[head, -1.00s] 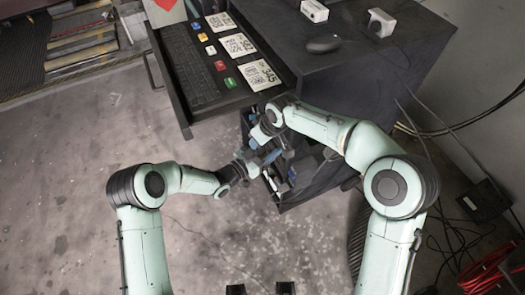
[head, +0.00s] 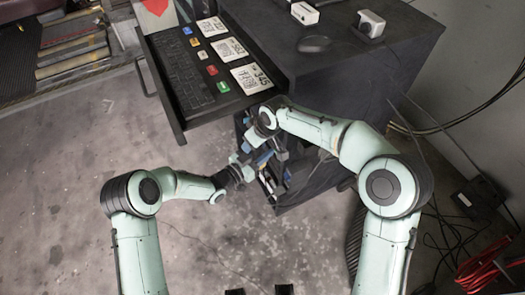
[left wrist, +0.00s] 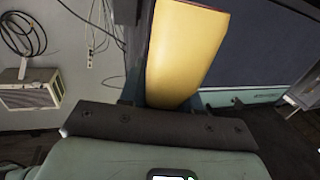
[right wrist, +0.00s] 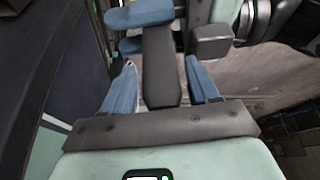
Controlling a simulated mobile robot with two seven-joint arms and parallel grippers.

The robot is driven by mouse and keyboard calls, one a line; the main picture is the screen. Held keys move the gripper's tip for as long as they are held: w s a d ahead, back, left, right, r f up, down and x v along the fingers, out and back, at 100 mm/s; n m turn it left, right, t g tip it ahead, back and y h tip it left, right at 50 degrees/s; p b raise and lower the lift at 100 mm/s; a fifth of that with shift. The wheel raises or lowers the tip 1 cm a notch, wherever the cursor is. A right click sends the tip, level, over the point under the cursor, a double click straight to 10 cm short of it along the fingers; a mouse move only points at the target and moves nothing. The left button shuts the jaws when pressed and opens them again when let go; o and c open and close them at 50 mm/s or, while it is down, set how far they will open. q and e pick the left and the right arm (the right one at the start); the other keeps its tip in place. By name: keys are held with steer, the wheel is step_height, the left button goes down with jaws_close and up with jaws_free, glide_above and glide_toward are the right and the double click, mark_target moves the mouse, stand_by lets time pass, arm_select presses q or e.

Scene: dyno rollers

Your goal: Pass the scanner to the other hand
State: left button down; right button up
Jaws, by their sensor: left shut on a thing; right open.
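The scanner shows as a yellow body (left wrist: 187,50) in the left wrist view, between the fingers of my left gripper. In the right wrist view its dark handle (right wrist: 160,65) runs between the two blue fingers of my right gripper (right wrist: 163,88). That gripper is open around the handle, with a gap on both sides. The blue fingers of my left gripper (right wrist: 140,18) are shut across the scanner further out. In the head view my left gripper (head: 252,162) and right gripper (head: 272,150) meet beside the dark cabinet; the scanner is mostly hidden there.
The dark cabinet (head: 340,75) stands close behind the grippers. Its open drawer (head: 205,105) holds a keyboard (head: 185,70) and printed cards (head: 250,77). A mouse (head: 314,44) and white boxes lie on top. Floor at left is clear; cables and a red hose (head: 485,272) lie right.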

steer(key=shift+s+a, duration=0.2)
steer(key=shift+s, duration=0.1)
steer(key=w+v, duration=0.1)
steer(key=v, duration=1.1)
steer(key=s+d+f+m+g, duration=0.1)
steer(key=s+d+f+m, duration=0.15)
steer(key=f, duration=0.75)
steer(key=s+d+f+m+g+y, duration=0.1)
steer(key=s+f, duration=0.3)
steer(key=f, duration=0.6)
steer(key=s+d+f+m+g, duration=0.1)
steer(key=s+f+m, duration=0.15)
steer(key=f, duration=0.75)
steer(key=s+d+f+m, duration=0.1)
steer(key=s+f, duration=0.3)
steer(key=s, duration=0.4)
steer(key=s+d+f+m+g, duration=0.1)
steer(key=s+f+m, duration=0.2)
steer(key=s+f, duration=0.2)
steer(key=s+f+m, duration=0.2)
steer(key=s+f, duration=0.2)
steer(key=s, duration=0.7)
steer(key=shift+s+d+f+g, duration=0.2)
steer(key=shift+d+f+g, duration=0.1)
steer(key=shift+d, duration=0.1)
